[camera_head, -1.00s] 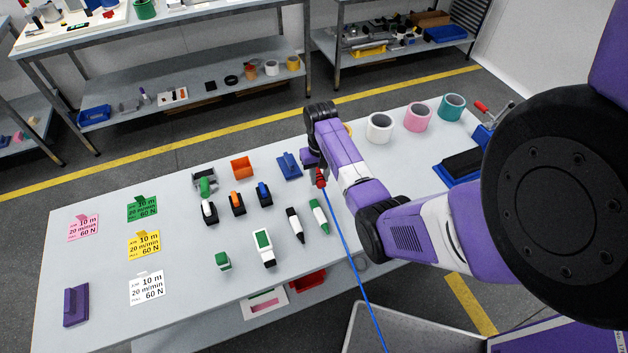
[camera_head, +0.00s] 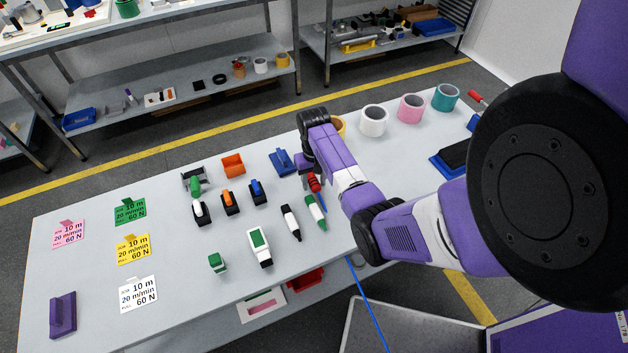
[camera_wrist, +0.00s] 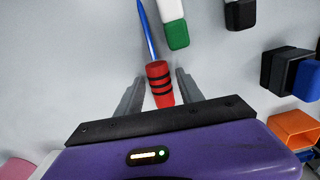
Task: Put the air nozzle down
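The air nozzle is a red grip with black bands (camera_wrist: 160,84) and a blue hose (camera_wrist: 148,32) running from it. In the head view the red nozzle (camera_head: 314,183) is at the tabletop, below my gripper (camera_head: 308,180), beside the white-and-green marker-like piece (camera_head: 315,212). In the wrist view my gripper (camera_wrist: 161,88) has one grey finger on each side of the nozzle, with narrow gaps showing, so it looks open around it. The nozzle appears to rest on the table (camera_head: 200,318); exact contact is hidden.
Small black-and-white pieces with coloured tops, an orange bin (camera_head: 233,165) and a blue holder (camera_head: 283,161) stand close by. Tape rolls (camera_head: 411,108) stand at the back right. Printed cards (camera_head: 138,294) lie at the left. Bare tabletop lies between the cards and pieces.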

